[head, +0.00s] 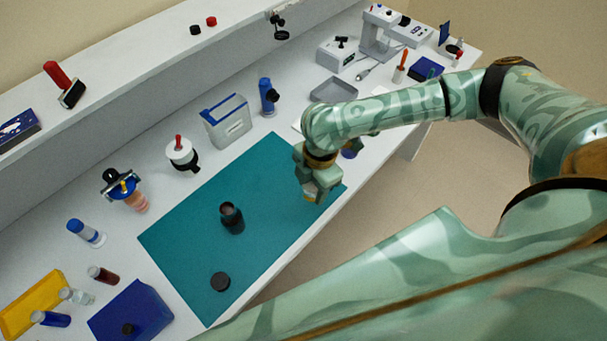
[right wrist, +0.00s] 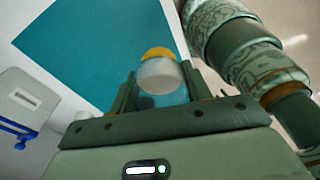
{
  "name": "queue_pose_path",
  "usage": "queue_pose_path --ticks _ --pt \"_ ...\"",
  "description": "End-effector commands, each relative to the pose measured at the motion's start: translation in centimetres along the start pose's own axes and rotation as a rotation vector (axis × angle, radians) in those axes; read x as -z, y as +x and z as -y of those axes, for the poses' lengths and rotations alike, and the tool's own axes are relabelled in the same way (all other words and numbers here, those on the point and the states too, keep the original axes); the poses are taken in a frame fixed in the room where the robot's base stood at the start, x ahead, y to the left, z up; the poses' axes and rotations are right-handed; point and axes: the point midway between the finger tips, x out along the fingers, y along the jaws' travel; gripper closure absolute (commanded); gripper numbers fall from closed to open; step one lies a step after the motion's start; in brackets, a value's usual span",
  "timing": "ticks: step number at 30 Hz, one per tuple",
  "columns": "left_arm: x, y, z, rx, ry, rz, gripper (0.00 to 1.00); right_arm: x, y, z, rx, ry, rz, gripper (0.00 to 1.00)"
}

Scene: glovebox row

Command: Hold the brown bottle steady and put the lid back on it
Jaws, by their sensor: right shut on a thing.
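The brown bottle (head: 232,218) stands upright on the teal mat (head: 180,240), its dark mouth open. A round black lid (head: 220,281) lies on the mat in front of it, apart from the bottle. My right gripper (head: 314,192) is over the right end of the mat, to the right of the bottle and apart from it. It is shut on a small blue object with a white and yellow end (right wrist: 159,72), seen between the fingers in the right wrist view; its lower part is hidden. My left gripper is not in view.
A grey tray (head: 333,90) lies farther right. The mat around the bottle is clear.

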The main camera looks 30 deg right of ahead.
Motion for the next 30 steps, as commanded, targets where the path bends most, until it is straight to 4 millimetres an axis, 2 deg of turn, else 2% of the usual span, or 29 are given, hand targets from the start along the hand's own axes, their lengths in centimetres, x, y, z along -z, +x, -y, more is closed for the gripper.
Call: queue_pose_path --ticks 3,10,15,25,29,30 --pt "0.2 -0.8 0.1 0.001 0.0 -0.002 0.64 0.7 -1.3 2.9 0.004 -0.002 -0.001 0.74" --pt "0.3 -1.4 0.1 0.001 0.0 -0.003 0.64 1.5 -2.5 6.2 0.003 -0.001 0.0 0.73" --pt "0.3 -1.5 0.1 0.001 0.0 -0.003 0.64 1.7 -2.8 7.0 0.001 0.0 0.0 0.73" --pt "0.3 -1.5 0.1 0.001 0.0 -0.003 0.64 1.7 -2.8 7.0 0.001 0.0 0.0 0.73" --pt "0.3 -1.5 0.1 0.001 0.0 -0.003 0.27 1.7 -2.8 7.0 0.001 0.0 0.0 0.73" --pt "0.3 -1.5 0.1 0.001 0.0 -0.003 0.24 1.7 -2.8 7.0 0.001 0.0 0.0 0.73"
